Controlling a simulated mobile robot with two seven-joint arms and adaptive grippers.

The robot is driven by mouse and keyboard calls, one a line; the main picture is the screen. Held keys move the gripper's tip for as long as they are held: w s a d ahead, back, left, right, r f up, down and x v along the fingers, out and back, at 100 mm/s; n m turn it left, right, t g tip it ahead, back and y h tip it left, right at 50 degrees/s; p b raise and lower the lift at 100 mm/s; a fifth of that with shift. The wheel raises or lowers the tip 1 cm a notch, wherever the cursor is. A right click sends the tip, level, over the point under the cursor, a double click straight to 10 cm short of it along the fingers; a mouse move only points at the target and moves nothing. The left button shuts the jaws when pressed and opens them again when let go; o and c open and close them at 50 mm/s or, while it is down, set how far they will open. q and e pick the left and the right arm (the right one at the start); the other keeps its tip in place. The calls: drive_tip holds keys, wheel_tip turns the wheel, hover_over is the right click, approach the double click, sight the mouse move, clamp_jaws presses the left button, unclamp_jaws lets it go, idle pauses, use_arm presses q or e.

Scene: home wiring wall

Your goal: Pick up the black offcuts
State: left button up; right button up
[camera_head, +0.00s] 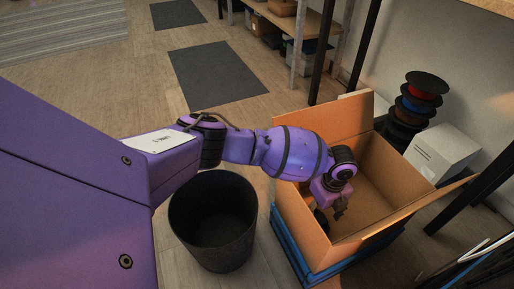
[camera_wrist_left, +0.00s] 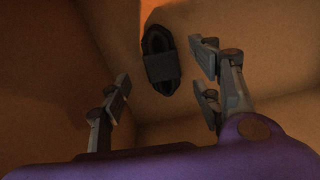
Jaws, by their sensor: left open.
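A black offcut bundle (camera_wrist_left: 160,62), looped and banded round its middle, lies in the cardboard box in the left wrist view. My left gripper (camera_head: 335,214) reaches down into the open cardboard box (camera_head: 375,213) in the head view. In the left wrist view the left gripper (camera_wrist_left: 165,100) is open and empty, with its fingers spread wide. The bundle is beyond the fingertips, between them and nearer the right finger. It is apart from the fingers as far as I can tell. In the head view I cannot make out the bundle. My right gripper is not in view.
A black bin (camera_head: 213,222) stands on the floor left of the box and looks empty. The box sits on a blue crate (camera_head: 291,252). Cable spools (camera_head: 408,107) and a white carton (camera_head: 443,152) stand behind it. Dark legs of furniture rise close by on the right.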

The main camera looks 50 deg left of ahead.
sight(320, 219)
use_arm(q)
drive_tip(key=f+b, duration=0.1)
drive_tip(key=f, duration=0.1)
drive_tip(key=f+b, duration=0.2)
drive_tip(key=shift+w+d+f, duration=0.15)
drive_tip(key=shift+d+f, duration=0.05)
drive_tip(key=shift+f, duration=0.15)
drive_tip(key=c, duration=1.3)
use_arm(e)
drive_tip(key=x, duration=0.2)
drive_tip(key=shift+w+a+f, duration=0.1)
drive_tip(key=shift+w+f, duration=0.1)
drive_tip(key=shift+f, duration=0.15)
